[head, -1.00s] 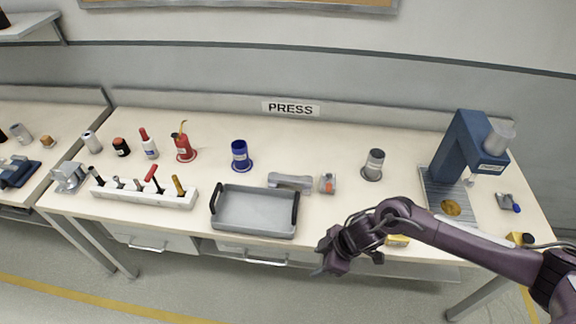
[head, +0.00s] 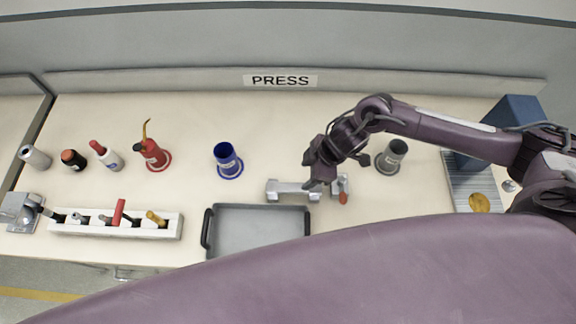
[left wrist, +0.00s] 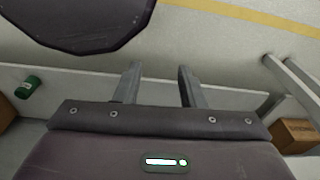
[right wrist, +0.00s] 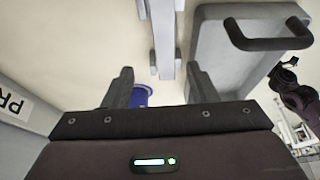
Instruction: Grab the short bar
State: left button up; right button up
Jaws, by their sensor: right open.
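A short grey bar (head: 290,190) with thicker block ends lies on the bench behind the grey tray. My right gripper (head: 318,176) is above the bar's right end and partly hides it. In the right wrist view the bar (right wrist: 163,38) runs lengthwise, its near end ahead of the gap between the open, empty fingers (right wrist: 160,80). I cannot tell how high the fingers are above it. My left gripper (left wrist: 157,80) shows only in its own wrist view, open and empty over the floor.
The grey tray (head: 257,208) with black handles stands just in front of the bar. A blue spool (head: 228,163) and a grey cylinder (head: 392,158) stand on either side.

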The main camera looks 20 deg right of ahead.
aim_at(294, 187)
jog(key=shift+s+p+x, duration=0.2)
jog(key=shift+p+x, duration=0.1)
jog(key=shift+x, duration=0.8)
jog(key=shift+a+f, duration=0.3)
jog(key=p+x, duration=0.2)
jog(key=x, duration=0.1)
jog(key=shift+a+f, duration=0.15)
jog(key=shift+f, duration=0.15)
jog(key=shift+a+f, duration=0.15)
jog(key=shift+f, duration=0.35)
jog(key=c, duration=0.4)
pick_arm(q)
jog(key=shift+s+a+r, duration=0.1)
jog(key=shift+s+r, duration=1.1)
pick_arm(e)
jog(key=c, duration=0.7)
